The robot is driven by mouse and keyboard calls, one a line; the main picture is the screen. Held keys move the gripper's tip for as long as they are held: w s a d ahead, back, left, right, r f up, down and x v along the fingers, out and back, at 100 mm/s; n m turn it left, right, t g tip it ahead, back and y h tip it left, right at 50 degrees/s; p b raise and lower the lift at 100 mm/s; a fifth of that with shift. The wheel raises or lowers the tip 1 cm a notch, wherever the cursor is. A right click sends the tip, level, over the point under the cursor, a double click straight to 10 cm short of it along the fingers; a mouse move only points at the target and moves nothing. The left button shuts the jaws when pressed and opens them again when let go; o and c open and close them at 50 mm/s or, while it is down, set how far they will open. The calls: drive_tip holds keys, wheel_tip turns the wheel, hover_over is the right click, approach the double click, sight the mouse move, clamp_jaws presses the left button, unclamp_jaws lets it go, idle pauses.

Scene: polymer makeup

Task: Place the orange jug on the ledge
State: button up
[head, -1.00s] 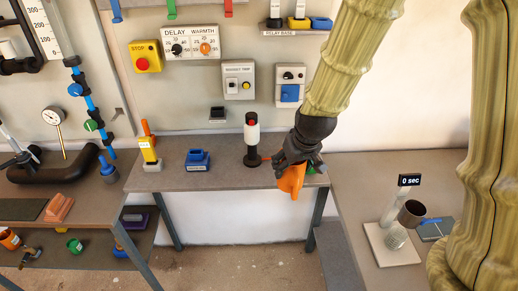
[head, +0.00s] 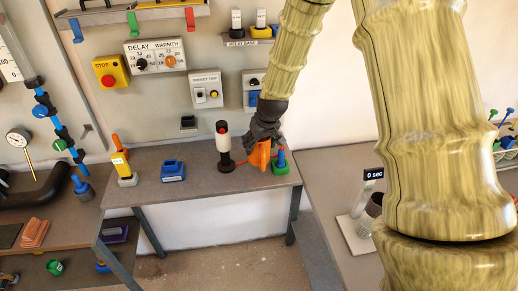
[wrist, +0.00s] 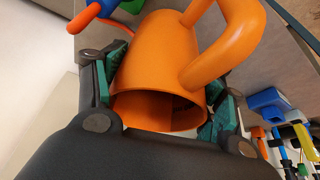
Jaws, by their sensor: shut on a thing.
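The orange jug (head: 261,155) is in my gripper (head: 265,138) at the right end of the grey bench in the head view. In the wrist view the jug (wrist: 160,60) sits between the green-padded fingers, its open mouth toward the camera and its handle at the right. My gripper is shut on it. I cannot tell whether the jug touches the bench. The grey bench top (head: 200,190) lies below, and a wall shelf (head: 160,13) shows at the upper left; which one is the ledge is unclear.
A black-and-white cylinder with a red spot (head: 223,148) stands just left of the jug. A green-and-blue item (head: 281,164) is close on its right. A blue block (head: 173,171) and yellow item (head: 122,165) stand farther left. The front middle of the bench is clear.

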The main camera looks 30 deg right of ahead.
sight(259, 151)
drive_tip(key=shift+f+p, duration=0.85)
drive_tip(key=shift+f, duration=0.85)
drive_tip(key=shift+f, duration=0.15)
drive_tip(key=o, duration=1)
drive_tip(key=shift+o, duration=0.2)
drive_tip(key=shift+r, duration=0.25)
